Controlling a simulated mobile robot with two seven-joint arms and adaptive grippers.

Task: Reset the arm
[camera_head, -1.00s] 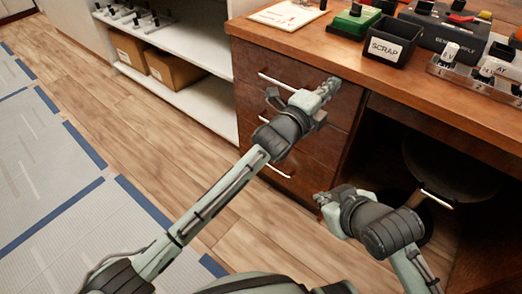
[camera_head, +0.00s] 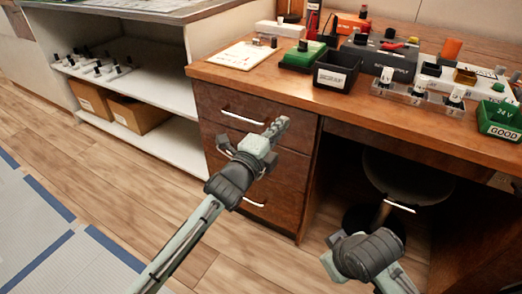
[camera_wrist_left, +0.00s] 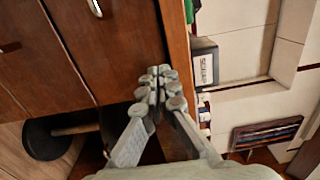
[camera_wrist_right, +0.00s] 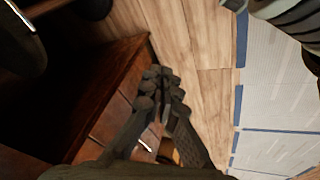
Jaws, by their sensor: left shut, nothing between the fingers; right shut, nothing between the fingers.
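My left gripper (camera_head: 278,128) is in front of the wooden drawer unit, below the desk top's front edge, apart from anything on the desk. In the left wrist view its fingertips (camera_wrist_left: 160,85) meet with nothing between them. My right arm (camera_head: 368,255) is low at the right, in front of the desk's knee space; its fingers are hidden in the head view. In the right wrist view the right fingertips (camera_wrist_right: 162,88) are together and empty, with the drawer unit and floor beyond.
The desk (camera_head: 240,82) carries a black SCRAP bin (camera_head: 335,78), a green box (camera_head: 304,56), a clear rack (camera_head: 418,100) and a green GOOD bin (camera_head: 500,120). A round stool (camera_head: 405,180) stands under it. A white shelf (camera_head: 165,75) is at left. Floor at left is free.

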